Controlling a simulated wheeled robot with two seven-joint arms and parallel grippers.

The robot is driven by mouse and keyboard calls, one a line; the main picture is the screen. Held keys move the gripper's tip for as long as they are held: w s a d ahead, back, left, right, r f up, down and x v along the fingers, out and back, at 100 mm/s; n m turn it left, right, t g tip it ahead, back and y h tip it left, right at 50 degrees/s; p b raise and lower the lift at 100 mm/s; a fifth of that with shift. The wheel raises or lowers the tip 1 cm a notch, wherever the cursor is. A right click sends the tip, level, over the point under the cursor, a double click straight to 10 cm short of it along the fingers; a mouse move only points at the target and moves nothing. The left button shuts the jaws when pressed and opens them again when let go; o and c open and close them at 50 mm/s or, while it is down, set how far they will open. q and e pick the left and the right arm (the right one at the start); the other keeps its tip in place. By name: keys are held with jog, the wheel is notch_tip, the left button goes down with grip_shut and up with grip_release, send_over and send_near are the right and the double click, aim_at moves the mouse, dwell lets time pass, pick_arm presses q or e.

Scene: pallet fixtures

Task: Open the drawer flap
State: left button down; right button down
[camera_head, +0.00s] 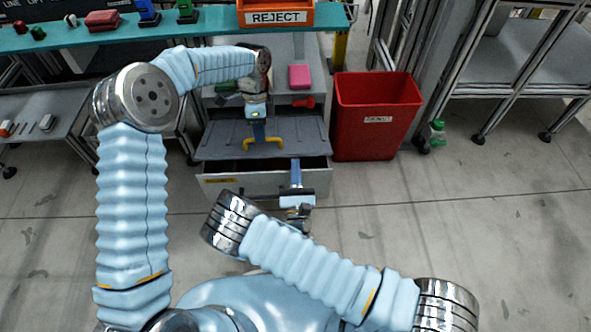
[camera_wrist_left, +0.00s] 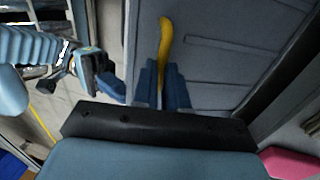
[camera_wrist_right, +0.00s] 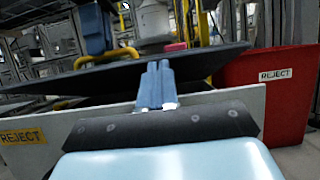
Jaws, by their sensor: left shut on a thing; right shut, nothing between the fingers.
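The drawer flap (camera_head: 222,142) is a dark grey panel over a pale drawer (camera_head: 262,185). Its front edge is lifted, with a gap above the drawer's front wall in the right wrist view (camera_wrist_right: 60,135). My left gripper (camera_head: 259,138) is shut on the yellow flap handle (camera_head: 276,147). The handle also shows between its blue fingers in the left wrist view (camera_wrist_left: 166,38). My right gripper (camera_head: 295,162) is shut and empty at the right part of the drawer front. Its fingertips (camera_wrist_right: 159,65) overlap the flap's front edge in the right wrist view; contact cannot be told.
A red reject bin (camera_head: 372,105) stands right of the drawer. A pink box (camera_head: 300,77) and a red object (camera_head: 305,102) lie behind the flap. A teal shelf (camera_head: 210,25) with an orange reject tray (camera_head: 275,14) runs above.

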jog(key=shift+w+r+g, duration=0.2)
jog(key=shift+r+g, duration=0.4)
jog(key=shift+r, duration=0.25)
pick_arm(q)
jog(key=shift+s+f, duration=0.15)
pick_arm(e)
jog(key=shift+r, duration=0.1)
pick_arm(q)
jog(key=c, duration=1.2)
grip_release()
jog(key=shift+o, duration=0.2)
